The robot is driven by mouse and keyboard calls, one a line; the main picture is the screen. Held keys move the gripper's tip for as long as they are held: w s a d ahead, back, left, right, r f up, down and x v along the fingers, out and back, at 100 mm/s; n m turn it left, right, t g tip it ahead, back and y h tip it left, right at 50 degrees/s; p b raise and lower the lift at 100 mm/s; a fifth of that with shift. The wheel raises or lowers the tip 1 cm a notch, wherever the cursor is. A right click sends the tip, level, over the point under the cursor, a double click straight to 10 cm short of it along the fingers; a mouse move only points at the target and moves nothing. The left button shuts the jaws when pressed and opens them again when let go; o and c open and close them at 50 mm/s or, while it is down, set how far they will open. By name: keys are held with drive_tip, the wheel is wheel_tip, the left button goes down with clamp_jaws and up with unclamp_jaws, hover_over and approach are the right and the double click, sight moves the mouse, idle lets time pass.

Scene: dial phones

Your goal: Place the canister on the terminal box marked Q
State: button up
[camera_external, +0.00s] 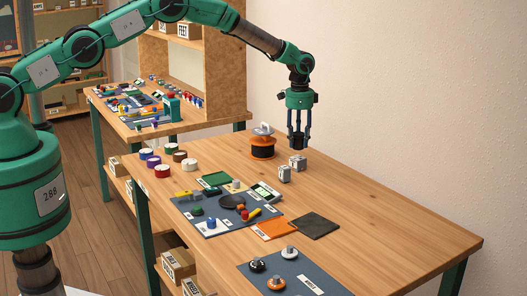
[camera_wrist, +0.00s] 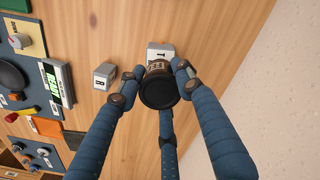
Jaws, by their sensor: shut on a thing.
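My gripper (camera_external: 298,142) has its blue fingers closed around a dark canister (camera_wrist: 158,92), and both also show in the wrist view, the gripper (camera_wrist: 154,84) from above. The canister is black with a brownish band with lettering. It is held above the table, close to two small grey terminal boxes. One box (camera_wrist: 104,76) stands left of the canister with a dark letter on its white face; the other box (camera_wrist: 160,50) is partly hidden behind the canister. In the external view the boxes are the nearer one (camera_external: 285,174) and the farther one (camera_external: 298,162). I cannot read a Q on either.
An orange-and-black spool-like object (camera_external: 263,146) stands left of the gripper. Mats with small parts and a display device (camera_external: 266,192) lie nearer. A dark square mat (camera_external: 314,226) is at right. The table's right side (camera_external: 400,222) is clear.

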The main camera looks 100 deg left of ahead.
sight(298, 148)
drive_tip(key=shift+f, duration=1.7)
drive_tip(key=shift+f, duration=0.2)
drive_tip(key=o, duration=1)
drive_tip(key=shift+o, duration=0.2)
drive_tip(key=shift+r, duration=0.15)
wheel_tip(298, 148, up, 12)
drive_tip(key=shift+r, duration=0.1)
